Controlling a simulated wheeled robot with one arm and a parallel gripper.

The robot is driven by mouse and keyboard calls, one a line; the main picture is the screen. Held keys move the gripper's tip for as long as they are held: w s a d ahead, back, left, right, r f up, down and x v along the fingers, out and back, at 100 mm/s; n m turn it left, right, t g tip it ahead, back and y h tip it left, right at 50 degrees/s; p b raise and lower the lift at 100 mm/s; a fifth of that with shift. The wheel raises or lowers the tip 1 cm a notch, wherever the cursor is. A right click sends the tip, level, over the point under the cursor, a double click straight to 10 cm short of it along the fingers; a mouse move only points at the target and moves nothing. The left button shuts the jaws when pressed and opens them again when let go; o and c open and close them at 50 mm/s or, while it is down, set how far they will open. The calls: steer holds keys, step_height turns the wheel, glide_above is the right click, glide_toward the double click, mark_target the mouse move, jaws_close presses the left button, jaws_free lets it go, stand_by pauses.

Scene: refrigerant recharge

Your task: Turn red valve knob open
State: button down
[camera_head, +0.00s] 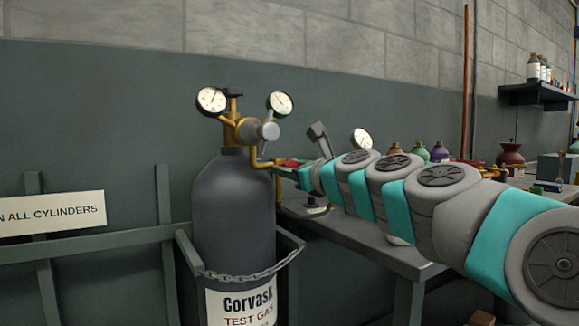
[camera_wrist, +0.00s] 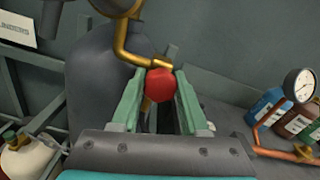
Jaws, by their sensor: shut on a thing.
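The red valve knob (camera_wrist: 160,85) sits at the end of a bent brass pipe (camera_wrist: 122,42) in the wrist view. My gripper (camera_wrist: 161,88) has its two green fingers on either side of the knob and is shut on it. In the head view the knob (camera_head: 291,162) shows as a small red patch at the tip of my gripper (camera_head: 284,167), right of the cylinder's neck. The dark grey gas cylinder (camera_head: 233,215) stands upright with a brass regulator (camera_head: 240,128) on top. The knob's turn angle cannot be told.
Two gauges (camera_head: 212,101) sit on the regulator. A chain (camera_head: 250,276) runs across the cylinder's front at its rack. A workbench (camera_head: 370,245) lies to the right, with several bottles and a gauge (camera_head: 361,139) behind my arm. A wall shelf (camera_head: 537,94) is at far right.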

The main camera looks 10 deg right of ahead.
steer(key=n+p, duration=0.1)
steer(key=n, duration=0.1)
steer(key=shift+r+n, duration=0.1)
steer(key=shift+n, duration=0.3)
steer(key=n, duration=0.5)
steer(key=shift+n, duration=0.3)
steer(key=n, duration=0.1)
steer(key=n+b, duration=0.1)
steer(key=n, duration=0.1)
steer(key=n+b, duration=0.1)
steer(key=shift+f+n, duration=0.3)
steer(key=shift+n+b, duration=0.7)
steer(key=shift+n, duration=0.1)
steer(key=n+b, duration=0.1)
steer(key=n, duration=0.1)
steer(key=shift+a+f+n+b, duration=0.1)
steer(key=shift+n+b, duration=0.3)
steer(key=n+b, duration=0.4)
steer(key=n, duration=0.2)
steer(key=shift+b, duration=0.3)
steer(key=shift+r+n+b, duration=0.2)
steer(key=shift+n+b, duration=1.05)
steer(key=shift+n, duration=1.15)
